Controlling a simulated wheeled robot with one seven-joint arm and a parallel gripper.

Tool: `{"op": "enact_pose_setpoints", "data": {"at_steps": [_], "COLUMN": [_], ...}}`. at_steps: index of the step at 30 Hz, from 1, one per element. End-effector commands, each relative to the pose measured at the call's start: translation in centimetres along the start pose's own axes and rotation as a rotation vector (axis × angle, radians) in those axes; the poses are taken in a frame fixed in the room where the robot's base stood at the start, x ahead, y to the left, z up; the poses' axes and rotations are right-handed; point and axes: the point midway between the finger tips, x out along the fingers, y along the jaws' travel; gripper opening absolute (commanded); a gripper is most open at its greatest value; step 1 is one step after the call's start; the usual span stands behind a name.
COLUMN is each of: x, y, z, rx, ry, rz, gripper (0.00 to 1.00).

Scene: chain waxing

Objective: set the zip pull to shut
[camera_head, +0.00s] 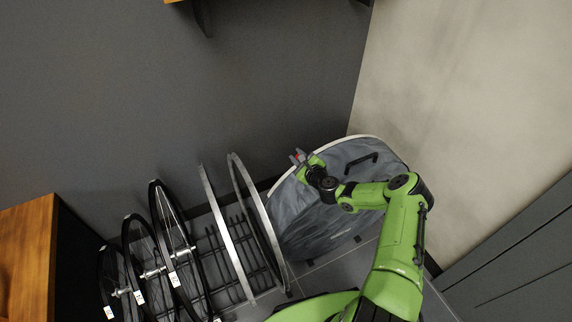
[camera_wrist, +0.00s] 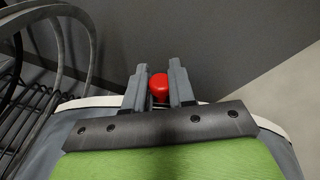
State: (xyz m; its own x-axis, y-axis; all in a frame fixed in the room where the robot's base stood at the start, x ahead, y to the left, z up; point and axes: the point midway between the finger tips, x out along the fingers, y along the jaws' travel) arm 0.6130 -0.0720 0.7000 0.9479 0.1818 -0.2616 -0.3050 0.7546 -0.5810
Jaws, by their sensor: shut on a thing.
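The zip pull (camera_wrist: 158,87) is a small red knob. In the wrist view it sits between the two grey fingers of my gripper (camera_wrist: 159,90), which are shut on it. In the head view my gripper (camera_head: 298,157) is at the upper left rim of a grey fabric bag (camera_head: 300,225) with a pale edge, and a bit of red shows between the fingers. The bag stands in the corner by the walls. The zip's track and how far it is closed cannot be made out, and my arm covers part of the bag.
A black rack (camera_head: 230,262) with several wheels and rims stands directly left of the bag. A black handle (camera_head: 361,162) stands out from the bag's face right of my gripper. A wooden-topped cabinet (camera_head: 28,255) is at far left.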

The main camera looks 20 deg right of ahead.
Motion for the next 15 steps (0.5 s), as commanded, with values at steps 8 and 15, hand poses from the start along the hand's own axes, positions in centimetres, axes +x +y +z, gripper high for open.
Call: {"op": "enact_pose_setpoints", "data": {"at_steps": [8, 15], "x": [-0.14, -0.13], "y": [-1.01, -0.94], "z": [-0.12, -0.11], "rx": [0.028, 0.028], "ry": [-0.005, -0.005], "rz": [0.006, 0.006], "gripper": [0.00, 0.41]}}
